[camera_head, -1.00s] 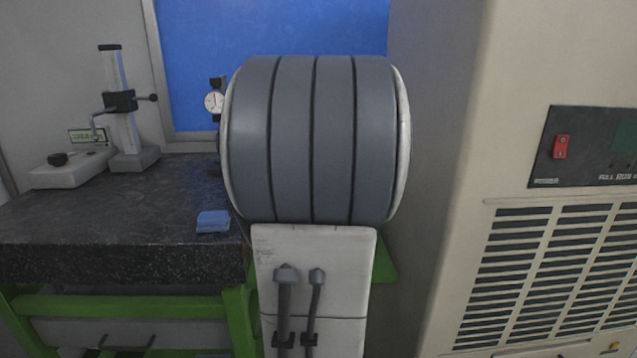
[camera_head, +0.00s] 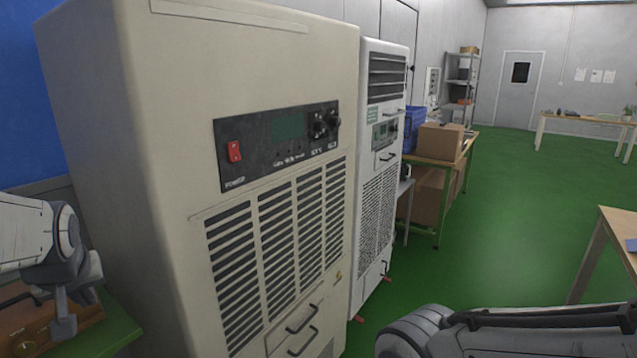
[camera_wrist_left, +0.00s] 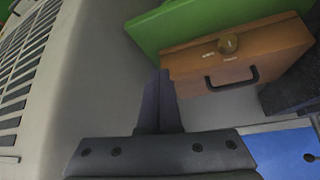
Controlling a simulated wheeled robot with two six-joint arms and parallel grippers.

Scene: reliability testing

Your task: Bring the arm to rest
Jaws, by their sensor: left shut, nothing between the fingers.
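My left gripper (camera_head: 64,328) is at the lower left of the head view, with its fingers pointing down. The left wrist view shows its dark fingers (camera_wrist_left: 160,105) together and empty. It is above a brown box with a round knob (camera_head: 85,318), which lies on a green surface (camera_head: 118,335). The same box (camera_wrist_left: 240,58) shows at the upper right of the left wrist view, with a dark handle. Part of my right arm (camera_head: 520,332) shows along the lower right of the head view. Its gripper is out of view.
A large beige cabinet (camera_head: 110,130) with a red switch stands close to the left gripper. A white cabinet (camera_head: 380,160) stands beyond it. A bench with a cardboard box (camera_head: 440,141) is farther back. The green floor (camera_head: 500,220) is open; a table corner (camera_head: 618,235) is at right.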

